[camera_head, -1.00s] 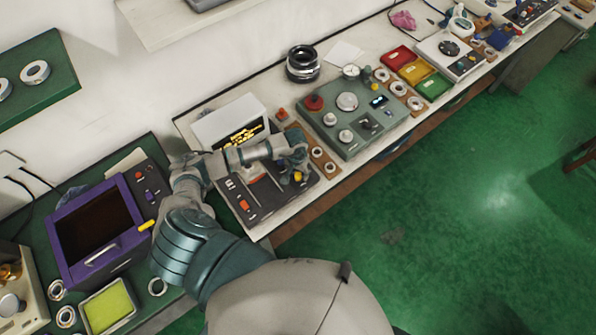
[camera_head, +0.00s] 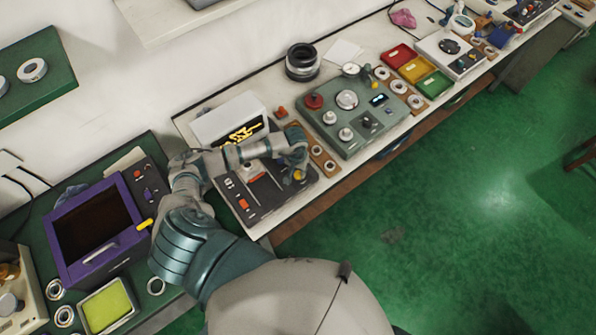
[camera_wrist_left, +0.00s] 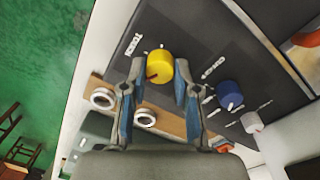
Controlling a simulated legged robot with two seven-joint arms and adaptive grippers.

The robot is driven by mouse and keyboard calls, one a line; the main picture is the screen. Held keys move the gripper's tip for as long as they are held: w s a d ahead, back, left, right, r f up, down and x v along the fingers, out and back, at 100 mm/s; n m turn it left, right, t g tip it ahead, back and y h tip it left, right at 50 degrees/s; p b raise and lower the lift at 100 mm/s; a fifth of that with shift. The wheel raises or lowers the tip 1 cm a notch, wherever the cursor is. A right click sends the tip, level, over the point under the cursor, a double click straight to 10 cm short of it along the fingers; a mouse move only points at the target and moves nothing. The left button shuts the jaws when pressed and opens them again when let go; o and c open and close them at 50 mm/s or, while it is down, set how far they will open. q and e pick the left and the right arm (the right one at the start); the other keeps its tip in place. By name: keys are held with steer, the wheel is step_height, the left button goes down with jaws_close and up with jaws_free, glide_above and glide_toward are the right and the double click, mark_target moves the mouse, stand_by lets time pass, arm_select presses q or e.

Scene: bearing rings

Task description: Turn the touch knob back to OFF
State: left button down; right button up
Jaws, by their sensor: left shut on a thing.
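A yellow knob (camera_wrist_left: 159,66) with a dark reddish pointer mark stands on a dark control panel (camera_wrist_left: 200,50). My left gripper (camera_wrist_left: 158,76) has its two fingers on either side of this knob and is shut on it. The pointer mark faces the lower left in the wrist view. My right gripper is not in view.
A blue knob (camera_wrist_left: 229,94) and a white knob (camera_wrist_left: 252,121) are beside the gripper. A white-framed screen (camera_head: 238,132) with yellow marks stands behind the panel. A board of rings (camera_head: 322,158) and a grey-green console (camera_head: 355,122) lie to the right.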

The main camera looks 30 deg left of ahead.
arm_select(q)
steer(key=n+b, duration=0.3)
steer(key=n, duration=0.2)
steer(key=shift+a+f+b, duration=0.1)
steer(key=shift+f+b, duration=0.05)
steer(key=shift+b, duration=0.15)
steer(key=n+b, duration=0.3)
steer(key=n, duration=0.3)
steer(key=shift+s, duration=0.15)
steer(key=n+b, duration=0.3)
steer(key=n, duration=0.3)
steer(key=shift+n, duration=0.4)
steer(key=n+b, duration=0.1)
steer(key=n, duration=0.3)
steer(key=shift+s+n+y, duration=0.1)
steer(key=shift+n+y, duration=0.2)
steer(key=shift+n, duration=0.3)
